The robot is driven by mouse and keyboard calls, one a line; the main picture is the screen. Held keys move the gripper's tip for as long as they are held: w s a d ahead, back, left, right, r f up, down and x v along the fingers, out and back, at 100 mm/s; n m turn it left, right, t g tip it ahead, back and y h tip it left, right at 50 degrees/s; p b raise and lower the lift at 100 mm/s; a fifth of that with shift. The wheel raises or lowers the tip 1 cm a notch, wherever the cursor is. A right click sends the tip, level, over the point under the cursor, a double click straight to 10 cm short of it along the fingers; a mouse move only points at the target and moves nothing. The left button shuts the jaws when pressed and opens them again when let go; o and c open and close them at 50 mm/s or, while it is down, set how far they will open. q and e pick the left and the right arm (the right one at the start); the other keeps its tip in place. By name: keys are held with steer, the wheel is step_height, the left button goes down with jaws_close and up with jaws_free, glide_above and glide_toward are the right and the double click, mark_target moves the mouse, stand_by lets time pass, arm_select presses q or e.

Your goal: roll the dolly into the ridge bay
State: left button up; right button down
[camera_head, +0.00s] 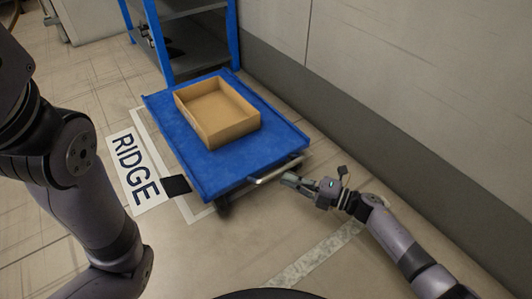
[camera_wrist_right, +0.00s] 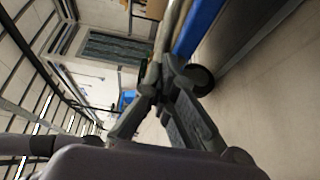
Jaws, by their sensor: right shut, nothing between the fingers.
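The blue dolly (camera_head: 190,150) stands in the head view with an open cardboard box (camera_head: 246,128) on its deck. It stands over the white-outlined floor bay (camera_head: 203,213), beside the white RIDGE floor label (camera_head: 150,190). Its near side has a pale push bar (camera_head: 272,174). My right gripper (camera_head: 287,179) is at the right end of this bar, shut and empty; I cannot tell if it touches. In the right wrist view the gripper's fingers (camera_wrist_right: 160,85) are beside the dolly's blue edge (camera_wrist_right: 200,22) and a dark wheel (camera_wrist_right: 200,80). My left gripper is out of view.
A blue-framed shelf (camera_head: 232,35) stands directly behind the dolly. A grey wall (camera_head: 400,140) runs along the right. A black patch (camera_head: 177,186) lies by the label. A pale floor stripe (camera_head: 315,255) crosses the open floor in front.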

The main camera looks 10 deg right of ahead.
mark_target(284, 171)
steer(key=shift+w+a+b, duration=1.95)
steer(key=shift+w+b, duration=0.05)
steer(key=shift+w, duration=1.7)
steer(key=s+p, duration=0.1)
steer(key=s+d+p, duration=0.2)
steer(key=s, duration=0.1)
steer(key=shift+s+d+r, duration=0.1)
steer(key=s+d, duration=0.1)
steer(key=s+p, duration=0.1)
steer(key=s, duration=0.1)
steer(key=s+d+p, duration=0.1)
steer(key=shift+s+d, duration=0.3)
steer(key=shift+s, duration=0.05)
